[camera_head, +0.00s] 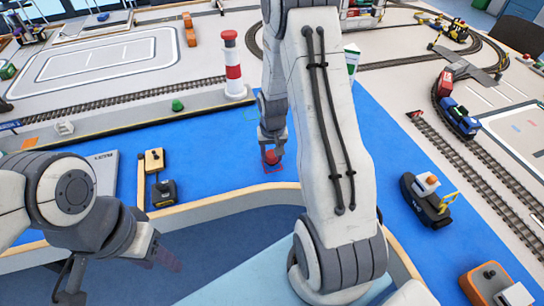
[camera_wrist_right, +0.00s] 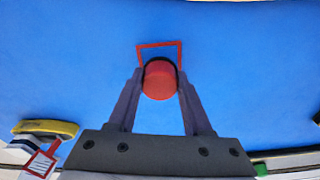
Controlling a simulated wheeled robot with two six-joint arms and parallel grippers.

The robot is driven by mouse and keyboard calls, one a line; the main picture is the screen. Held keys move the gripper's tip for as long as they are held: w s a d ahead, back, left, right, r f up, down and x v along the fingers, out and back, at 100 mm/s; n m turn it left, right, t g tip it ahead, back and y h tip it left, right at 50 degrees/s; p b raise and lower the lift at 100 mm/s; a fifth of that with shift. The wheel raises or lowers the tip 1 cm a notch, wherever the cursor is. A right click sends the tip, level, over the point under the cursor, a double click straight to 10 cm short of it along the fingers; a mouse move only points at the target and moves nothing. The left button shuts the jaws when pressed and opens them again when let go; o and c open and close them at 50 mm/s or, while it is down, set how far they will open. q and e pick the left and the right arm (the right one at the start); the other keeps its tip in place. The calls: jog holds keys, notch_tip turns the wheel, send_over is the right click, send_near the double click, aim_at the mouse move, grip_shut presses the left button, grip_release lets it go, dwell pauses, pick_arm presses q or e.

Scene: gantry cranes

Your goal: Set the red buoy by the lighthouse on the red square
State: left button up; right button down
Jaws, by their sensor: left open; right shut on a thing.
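The red buoy (camera_head: 271,157) is between the fingers of my right gripper (camera_head: 271,150), which is shut on it. In the right wrist view the buoy (camera_wrist_right: 160,82) sits between the fingertips of the gripper (camera_wrist_right: 160,88). The red square (camera_head: 272,170) is an outline on the blue surface. In the wrist view the buoy overlaps the near part of the square's outline (camera_wrist_right: 158,45); I cannot tell whether it touches the surface. The red-and-white lighthouse (camera_head: 232,65) stands behind on the grey quay. My left gripper (camera_head: 165,256) is open and empty at lower left.
A green buoy (camera_head: 178,104) stands on the quay edge. A yellow-and-black control box (camera_head: 163,193) is left of the square. A dark tugboat (camera_head: 426,200) is on the blue at right. Blue surface around the square is clear. A tan rim (camera_head: 200,211) runs in front.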

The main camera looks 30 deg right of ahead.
jog(key=shift+f, duration=0.65)
jog(key=shift+f, duration=0.2)
jog(key=shift+c, duration=1.6)
grip_release()
jog(key=shift+r, duration=0.1)
